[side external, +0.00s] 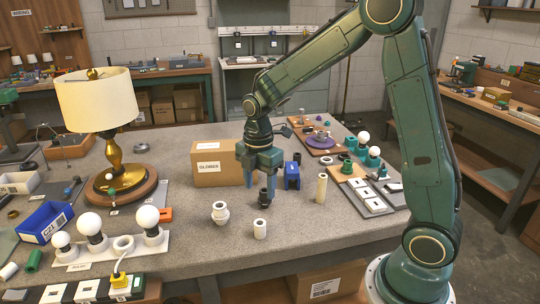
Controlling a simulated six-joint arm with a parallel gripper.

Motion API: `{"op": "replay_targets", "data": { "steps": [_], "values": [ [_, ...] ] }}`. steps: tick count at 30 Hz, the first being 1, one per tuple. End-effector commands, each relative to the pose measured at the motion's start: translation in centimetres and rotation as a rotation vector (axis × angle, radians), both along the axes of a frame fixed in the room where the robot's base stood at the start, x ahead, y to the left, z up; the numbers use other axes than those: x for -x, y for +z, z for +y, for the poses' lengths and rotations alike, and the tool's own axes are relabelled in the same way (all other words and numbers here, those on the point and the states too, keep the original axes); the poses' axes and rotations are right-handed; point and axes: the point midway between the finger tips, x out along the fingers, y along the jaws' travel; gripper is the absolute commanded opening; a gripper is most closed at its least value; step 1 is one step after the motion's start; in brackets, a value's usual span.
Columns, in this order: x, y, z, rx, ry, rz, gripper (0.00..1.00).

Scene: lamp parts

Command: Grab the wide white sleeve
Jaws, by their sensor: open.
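My gripper (259,181) is open, pointing down over the middle of the grey table. A small black cylindrical part (263,196) stands just below and between its fingertips; I cannot tell whether they touch it. A short white sleeve (260,229) stands upright in front of my gripper, nearer the camera and apart from it. A wider, stepped white part (220,213) stands to its left. A tall, narrow cream tube (321,188) stands to the right of my gripper. I cannot tell for sure which white part is the wide sleeve.
A cardboard box (219,170) sits close behind my gripper on the left, and a blue fixture (291,176) close on the right. A brass lamp with a cream shade (97,100) stands at left. Bulbs stand on a white holder (75,254). The front middle of the table is mostly clear.

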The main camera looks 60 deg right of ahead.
Motion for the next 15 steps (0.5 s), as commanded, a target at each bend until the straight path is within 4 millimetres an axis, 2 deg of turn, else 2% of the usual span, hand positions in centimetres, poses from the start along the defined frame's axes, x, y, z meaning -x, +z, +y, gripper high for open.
{"op": "replay_targets", "data": {
  "steps": [8, 15],
  "values": [
    [0.0, -0.4, 0.0, 0.000, 0.007, 0.003, 0.55],
    [0.0, -2.7, 0.0, -0.001, 0.006, 0.006, 0.55]
  ]
}}
